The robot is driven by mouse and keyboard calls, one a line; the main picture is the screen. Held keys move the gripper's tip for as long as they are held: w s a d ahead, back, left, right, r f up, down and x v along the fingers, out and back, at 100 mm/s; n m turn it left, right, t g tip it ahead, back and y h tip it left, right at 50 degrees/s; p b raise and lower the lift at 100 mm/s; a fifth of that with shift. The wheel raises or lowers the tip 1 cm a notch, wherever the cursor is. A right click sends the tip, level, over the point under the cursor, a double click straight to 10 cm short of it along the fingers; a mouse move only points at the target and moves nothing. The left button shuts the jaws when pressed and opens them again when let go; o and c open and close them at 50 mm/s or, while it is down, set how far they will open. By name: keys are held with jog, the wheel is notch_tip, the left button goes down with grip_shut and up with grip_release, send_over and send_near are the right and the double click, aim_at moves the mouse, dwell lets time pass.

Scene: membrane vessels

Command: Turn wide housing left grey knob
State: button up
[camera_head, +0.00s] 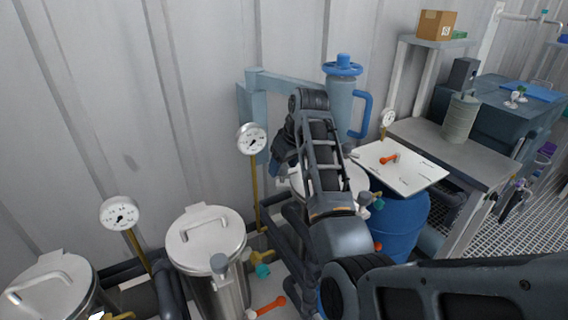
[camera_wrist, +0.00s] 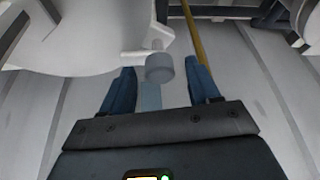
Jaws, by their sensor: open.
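In the wrist view, a grey round knob (camera_wrist: 160,68) sits on a short stem at the edge of a white lidded housing (camera_wrist: 85,35). My gripper (camera_wrist: 160,76) is open, with one blue finger on each side of the knob. Gaps show between the knob and both fingers. In the head view, the white lid of the wide housing (camera_head: 353,178) is partly hidden behind my arm. Another grey knob (camera_head: 364,198) shows on its right side. My gripper and the left knob are mostly covered by my arm links there, so contact cannot be judged from that view.
Left of my arm stand a steel vessel with a white lid (camera_head: 205,238) and a pressure gauge (camera_head: 252,138) on a brass-coloured stem. A blue barrel (camera_head: 402,225) and a white board (camera_head: 398,167) are to the right. A corrugated wall (camera_head: 200,80) is close behind.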

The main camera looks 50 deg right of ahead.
jog(key=shift+f, duration=0.15)
jog(key=shift+c, duration=0.4)
jog(key=c, duration=1)
jog(key=shift+o, duration=0.2)
jog(key=shift+m, duration=0.3)
jog(key=shift+w+a+m+g+h, duration=0.15)
jog(key=shift+m+h, duration=0.4)
jog(key=shift+m, duration=0.75)
jog(key=shift+a+m+g+h, duration=0.1)
jog(key=shift+m+g+h, duration=0.3)
jog(key=shift+m, duration=0.9)
jog(key=shift+h, duration=0.25)
jog(key=o, duration=1)
